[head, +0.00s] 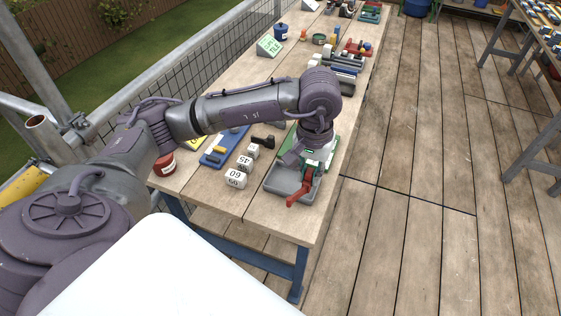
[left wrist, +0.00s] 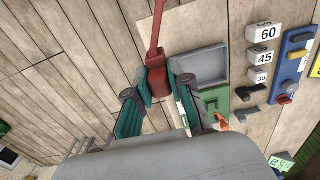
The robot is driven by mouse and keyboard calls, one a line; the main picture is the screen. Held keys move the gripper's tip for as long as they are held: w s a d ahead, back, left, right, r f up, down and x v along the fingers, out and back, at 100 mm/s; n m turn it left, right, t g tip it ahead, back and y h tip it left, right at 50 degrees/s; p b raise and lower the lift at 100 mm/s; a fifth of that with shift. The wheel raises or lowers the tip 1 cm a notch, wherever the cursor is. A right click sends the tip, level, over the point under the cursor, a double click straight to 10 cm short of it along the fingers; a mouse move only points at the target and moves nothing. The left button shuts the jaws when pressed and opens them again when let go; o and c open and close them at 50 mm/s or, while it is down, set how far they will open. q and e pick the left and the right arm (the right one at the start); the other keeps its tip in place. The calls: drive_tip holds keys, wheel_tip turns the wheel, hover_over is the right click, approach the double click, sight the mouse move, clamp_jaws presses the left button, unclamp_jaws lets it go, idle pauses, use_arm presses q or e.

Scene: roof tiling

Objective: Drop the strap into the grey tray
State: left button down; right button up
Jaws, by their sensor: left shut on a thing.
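My left gripper (head: 308,165) is shut on a red strap (head: 299,194), which has a thick block end and a thin tail. In the left wrist view the strap (left wrist: 156,74) sits between the tips of the left gripper (left wrist: 155,88), its tail pointing away. The grey tray (head: 275,184) lies at the near end of the workbench. In the head view the gripper and strap overlap its right side. In the left wrist view the tray (left wrist: 203,60) looks empty, and the strap appears just left of it. My right gripper is not in view.
White number blocks (head: 236,179) stand left of the tray, with a blue board (head: 222,149) beyond them. A green holder (left wrist: 213,103) adjoins the tray. A red pot (head: 164,165) is at the bench's left edge. Open decking lies to the right.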

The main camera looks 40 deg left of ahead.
use_arm(q)
drive_tip(key=w+a+f+n+p, duration=0.3)
drive_tip(key=w+a+f+n, duration=0.3)
drive_tip(key=w+a, duration=0.45)
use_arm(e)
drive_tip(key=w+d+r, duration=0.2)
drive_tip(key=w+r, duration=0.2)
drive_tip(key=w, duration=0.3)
use_arm(q)
wheel_tip(320, 180, down, 6)
drive_tip(key=s+a+b, duration=0.1)
drive_tip(key=b, duration=0.1)
drive_tip(key=shift+s+f+b, duration=0.15)
drive_tip(key=shift+f+b, duration=0.1)
drive_tip(key=shift+b, duration=0.05)
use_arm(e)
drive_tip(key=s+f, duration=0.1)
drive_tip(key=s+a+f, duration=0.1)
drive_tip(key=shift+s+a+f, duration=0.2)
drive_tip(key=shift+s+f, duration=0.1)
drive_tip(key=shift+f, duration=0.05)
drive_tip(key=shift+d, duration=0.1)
use_arm(q)
drive_tip(key=c, duration=1.1)
unclamp_jaws()
drive_tip(key=shift+o, duration=0.6)
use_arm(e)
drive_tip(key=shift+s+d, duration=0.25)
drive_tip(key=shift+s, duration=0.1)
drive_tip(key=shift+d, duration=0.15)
